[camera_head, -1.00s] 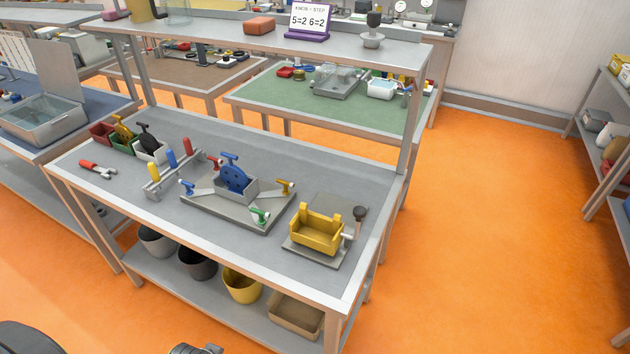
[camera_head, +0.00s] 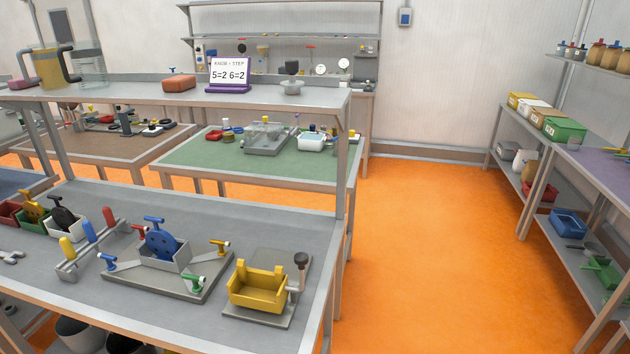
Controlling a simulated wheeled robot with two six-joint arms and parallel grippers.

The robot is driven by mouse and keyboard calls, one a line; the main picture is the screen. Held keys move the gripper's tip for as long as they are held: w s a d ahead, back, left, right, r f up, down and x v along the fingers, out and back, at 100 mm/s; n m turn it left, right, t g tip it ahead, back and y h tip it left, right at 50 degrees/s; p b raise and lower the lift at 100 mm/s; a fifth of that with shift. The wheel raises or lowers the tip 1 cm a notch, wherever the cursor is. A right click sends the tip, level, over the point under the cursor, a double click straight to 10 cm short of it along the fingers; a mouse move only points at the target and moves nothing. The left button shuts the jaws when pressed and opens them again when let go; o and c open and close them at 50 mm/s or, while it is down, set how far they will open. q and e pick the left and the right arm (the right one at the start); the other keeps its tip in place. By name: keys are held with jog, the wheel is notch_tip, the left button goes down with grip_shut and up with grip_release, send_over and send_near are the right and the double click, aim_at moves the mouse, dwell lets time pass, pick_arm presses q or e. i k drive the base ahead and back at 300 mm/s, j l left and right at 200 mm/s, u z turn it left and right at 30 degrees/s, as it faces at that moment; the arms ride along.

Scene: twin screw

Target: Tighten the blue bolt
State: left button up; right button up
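A blue bolt (camera_head: 108,261) with a T-shaped head stands at the left corner of a grey fixture plate (camera_head: 182,288) on the near workbench. Red (camera_head: 139,231), yellow (camera_head: 220,246) and green (camera_head: 194,281) bolts stand at the other corners. In the middle, a blue disc (camera_head: 162,245) with a blue T-handle (camera_head: 154,222) sits in a grey box. I cannot tell how far the blue bolt is turned in. Neither of my grippers is in view.
Left of the fixture, a rack holds yellow (camera_head: 68,247), blue (camera_head: 89,231) and red (camera_head: 109,217) handles. A yellow box fixture (camera_head: 257,291) stands at right. A raised shelf (camera_head: 130,97) carries a sign (camera_head: 230,73). Orange floor (camera_head: 430,230) is open right of the bench.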

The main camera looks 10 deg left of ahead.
aim_at(112, 266)
jog(key=u, duration=1.55)
